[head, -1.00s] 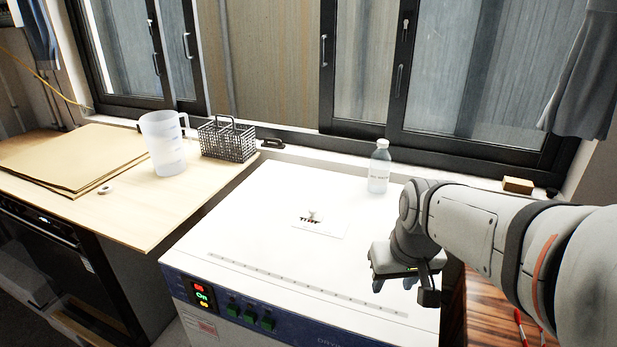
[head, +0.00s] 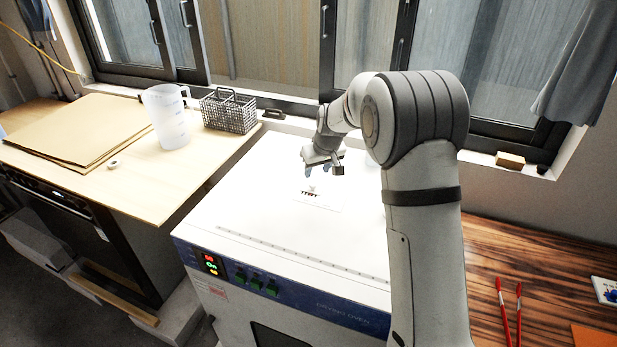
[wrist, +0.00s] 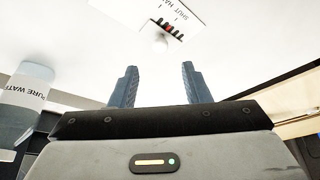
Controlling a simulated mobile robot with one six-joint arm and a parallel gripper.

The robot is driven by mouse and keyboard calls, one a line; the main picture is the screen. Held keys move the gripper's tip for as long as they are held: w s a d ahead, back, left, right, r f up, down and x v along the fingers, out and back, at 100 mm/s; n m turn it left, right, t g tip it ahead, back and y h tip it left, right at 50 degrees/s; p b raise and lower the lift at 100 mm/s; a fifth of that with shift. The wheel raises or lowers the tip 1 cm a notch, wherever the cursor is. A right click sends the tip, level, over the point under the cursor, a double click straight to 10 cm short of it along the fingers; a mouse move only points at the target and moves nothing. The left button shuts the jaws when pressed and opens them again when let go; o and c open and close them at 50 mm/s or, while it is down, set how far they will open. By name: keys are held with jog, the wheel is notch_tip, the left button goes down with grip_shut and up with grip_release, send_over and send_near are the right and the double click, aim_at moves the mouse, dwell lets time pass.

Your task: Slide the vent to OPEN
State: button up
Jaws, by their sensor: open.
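The vent is a small pale knob (head: 312,189) on a white label plate (head: 330,204) on top of the white drying oven (head: 260,215). In the wrist view the knob (wrist: 160,43) stands just beyond my fingertips, roughly centred between them, with "SHUT HA" readable on the plate (wrist: 186,12). Dark marks show beside the knob. My gripper (head: 322,170) is over the oven top, just behind and above the knob in the head view. Its two blue fingers (wrist: 159,72) are apart and nothing is between them.
A bottle marked "PURE WAT" (wrist: 24,100) stands at left in the wrist view; my arm hides it in the head view. A clear jug (head: 167,118) and wire basket (head: 229,112) stand on the left bench. Red-handled tools (head: 509,310) lie at right. The oven top's front is clear.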

aim_at(313, 183)
jog(key=p+x, duration=0.1)
jog(key=x, duration=0.5)
jog(key=shift+w+f, duration=0.15)
jog(key=shift+f, duration=0.25)
jog(key=shift+c, duration=0.2)
grip_shut()
